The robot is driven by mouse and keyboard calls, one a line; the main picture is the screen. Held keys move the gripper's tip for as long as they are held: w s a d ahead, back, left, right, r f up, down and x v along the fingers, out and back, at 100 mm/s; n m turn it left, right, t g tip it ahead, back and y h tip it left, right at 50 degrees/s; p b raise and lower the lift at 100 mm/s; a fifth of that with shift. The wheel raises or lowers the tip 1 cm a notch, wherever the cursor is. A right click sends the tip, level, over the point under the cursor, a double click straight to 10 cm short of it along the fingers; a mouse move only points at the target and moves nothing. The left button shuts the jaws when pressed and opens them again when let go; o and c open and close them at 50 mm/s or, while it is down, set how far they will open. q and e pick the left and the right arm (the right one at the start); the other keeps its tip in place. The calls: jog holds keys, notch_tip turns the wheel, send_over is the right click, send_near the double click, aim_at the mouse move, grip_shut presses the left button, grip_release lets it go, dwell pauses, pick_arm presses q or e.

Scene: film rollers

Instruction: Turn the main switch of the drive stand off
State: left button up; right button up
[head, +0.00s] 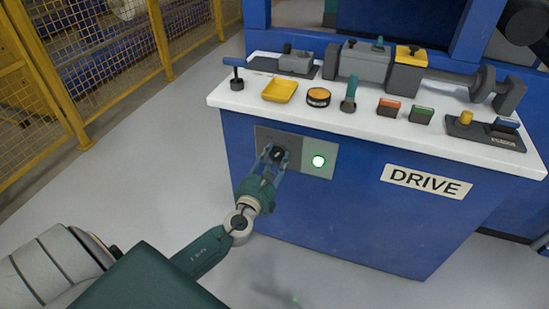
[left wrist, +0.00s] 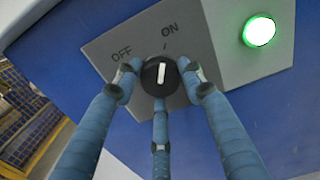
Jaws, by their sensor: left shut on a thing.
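The main switch is a round black knob (left wrist: 160,76) with a white pointer mark, on a grey plate (left wrist: 103,45) on the front of the blue drive stand (head: 345,225). The plate is lettered OFF and ON. The white mark points up towards ON. The switch also shows in the head view (head: 279,154), partly hidden by my fingers. My left gripper (head: 275,158) is shut on the knob, its blue fingers around it from both sides and below. The round lamp (head: 318,161) beside it glows green. My right gripper is not in view.
The white top (head: 238,96) of the stand juts out above the switch and holds a yellow tray (head: 279,90), a green-handled lever (head: 350,93) and several other parts. A yellow mesh fence (head: 110,50) stands at the left. The grey floor in between is clear.

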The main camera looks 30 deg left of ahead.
pick_arm(q)
jog(key=n+b, duration=0.1)
jog(key=n, duration=0.2)
jog(key=shift+n+b, duration=0.3)
jog(key=shift+b, duration=0.05)
jog(key=shift+n, duration=0.5)
jog(key=n+b, duration=0.1)
jog(key=n, duration=0.1)
jog(key=shift+n, duration=0.3)
jog(key=n+b, duration=0.1)
jog(key=n, duration=0.2)
jog(key=shift+a+r, duration=0.1)
jog(key=shift+n, duration=1.7)
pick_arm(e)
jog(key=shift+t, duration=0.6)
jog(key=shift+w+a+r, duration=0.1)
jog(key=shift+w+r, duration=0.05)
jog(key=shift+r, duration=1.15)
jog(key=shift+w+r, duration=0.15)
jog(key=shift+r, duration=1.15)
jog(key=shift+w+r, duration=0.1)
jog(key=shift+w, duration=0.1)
pick_arm(q)
jog(key=o, duration=1.1)
jog(key=shift+a, duration=0.1)
jog(key=shift+o, duration=0.2)
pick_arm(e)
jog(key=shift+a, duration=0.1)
